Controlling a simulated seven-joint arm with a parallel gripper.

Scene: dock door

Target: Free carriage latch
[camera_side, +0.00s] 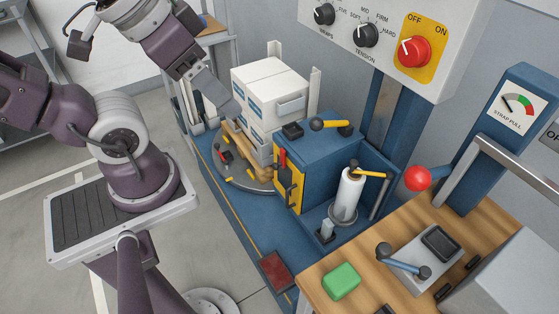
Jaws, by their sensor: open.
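The blue carriage (318,147) stands at the middle, beside a mast. A yellow plate (297,189) with a small red lever (282,158) is on its left face. A lever with a yellow grip and black ends (330,124) lies across its top. A yellow-handled piece (368,173) sits above the white film roll (347,194) in its open side. I cannot tell for sure which of these is the latch. My gripper (226,106) is at the upper left, beside the white cartons, open and apart from the carriage. Its fingertips are hard to make out.
White cartons (270,88) stand on a pallet on the round turntable (235,178). A control panel (378,40) with knobs hangs above. A wooden bench (318,285) at lower right holds a green block (341,281) and a grey lever device (424,256). A red ball knob (418,178) juts out nearby.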

